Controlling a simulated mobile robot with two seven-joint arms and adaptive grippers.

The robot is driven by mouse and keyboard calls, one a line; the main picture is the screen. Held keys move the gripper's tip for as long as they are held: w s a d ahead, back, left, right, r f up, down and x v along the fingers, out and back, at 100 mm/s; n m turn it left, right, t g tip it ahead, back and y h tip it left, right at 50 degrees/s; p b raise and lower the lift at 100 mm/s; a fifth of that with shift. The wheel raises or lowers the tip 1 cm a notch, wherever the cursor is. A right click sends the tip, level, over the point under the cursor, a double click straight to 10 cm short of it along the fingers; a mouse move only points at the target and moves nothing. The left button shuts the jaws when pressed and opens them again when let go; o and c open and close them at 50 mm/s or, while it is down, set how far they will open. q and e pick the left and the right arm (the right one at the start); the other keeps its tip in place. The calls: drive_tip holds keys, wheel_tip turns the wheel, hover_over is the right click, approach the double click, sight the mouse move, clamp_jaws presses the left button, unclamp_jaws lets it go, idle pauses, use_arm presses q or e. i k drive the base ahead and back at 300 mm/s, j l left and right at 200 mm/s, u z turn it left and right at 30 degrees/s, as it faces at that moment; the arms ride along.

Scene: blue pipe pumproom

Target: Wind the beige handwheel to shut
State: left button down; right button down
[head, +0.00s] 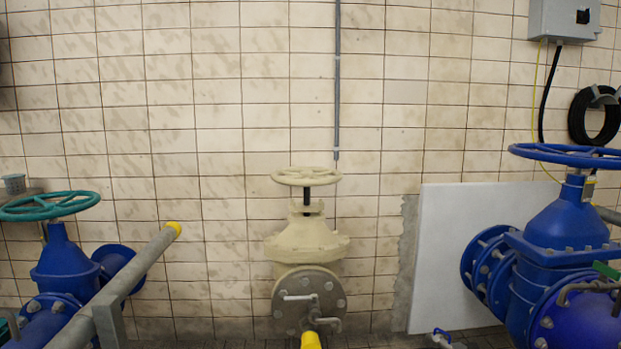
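The beige handwheel (306,177) sits level on top of a beige gate valve (306,240) in the middle of the head view, in front of the tiled wall. A short dark stem shows under the wheel. A grey round flange with bolts and small taps (309,300) faces me on the valve's lower front. Neither of my grippers shows in the head view, and nothing touches the handwheel. How far the valve is open cannot be told.
A blue valve with a green handwheel (48,205) stands at the left, beside a slanting grey rail (125,275) with a yellow end. A larger blue valve with a blue handwheel (570,156) stands at the right. A white panel (455,250) leans on the wall.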

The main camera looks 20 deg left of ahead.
sight(305, 177)
drive_tip(key=i+l+u, duration=0.1)
drive_tip(key=i, duration=0.85)
